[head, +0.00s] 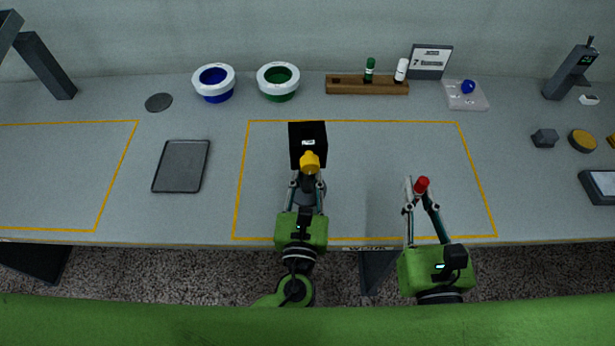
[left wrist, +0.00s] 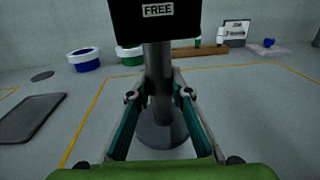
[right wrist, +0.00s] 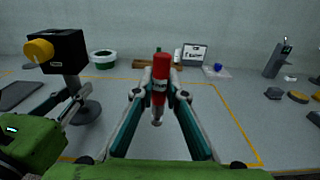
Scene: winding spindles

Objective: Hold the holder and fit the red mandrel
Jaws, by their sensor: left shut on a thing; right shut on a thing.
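The holder is a black box (head: 307,136) with a yellow knob (head: 309,161) on its front, on a grey post with a round base (left wrist: 165,130). Its label reads "FREE" in the left wrist view. My left gripper (head: 307,190) is shut on the post below the box. The red mandrel (right wrist: 160,75) is upright in my right gripper (right wrist: 158,95), which is shut on it. In the head view the red mandrel (head: 422,184) is to the right of the holder, apart from it. Its lower end is a thin grey tip.
A yellow outline (head: 350,121) marks the work area on the grey table. Behind it are a blue-lined bowl (head: 214,97), a green-lined bowl (head: 278,97), a wooden rack (head: 350,86) and a sign (head: 430,61). A dark tray (head: 181,166) lies left. The outline's right part is mostly clear.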

